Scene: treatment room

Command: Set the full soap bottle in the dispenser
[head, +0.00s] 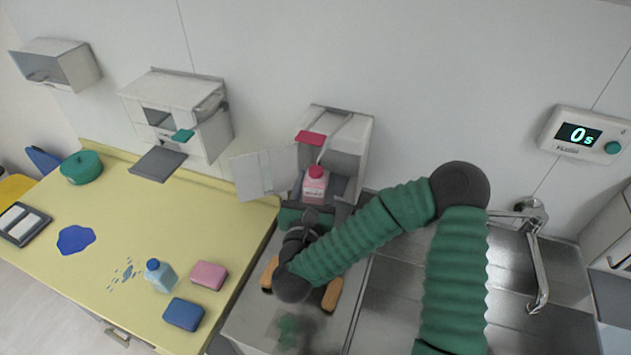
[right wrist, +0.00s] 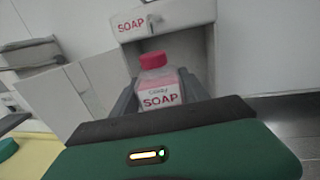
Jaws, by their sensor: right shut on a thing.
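The soap bottle (head: 315,184) is pink with a red cap and reads SOAP in the right wrist view (right wrist: 160,92). My right gripper (head: 317,200) is shut on it and holds it upright, with one dark finger on each side. The white soap dispenser (head: 358,135) is on the wall, its front open and its door (head: 262,175) swung out to the left. The bottle is in front of or within the dispenser's opening; I cannot tell how deep. The bottle's base is hidden in the right wrist view. My left gripper is not in view.
A yellow counter (head: 130,225) at the left holds a blue-capped bottle (head: 160,275), a pink sponge (head: 209,275), a blue sponge (head: 184,314) and a green pot (head: 82,168). Another wall dispenser (head: 210,135) hangs left. A tap (head: 537,255) stands right, by the sink.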

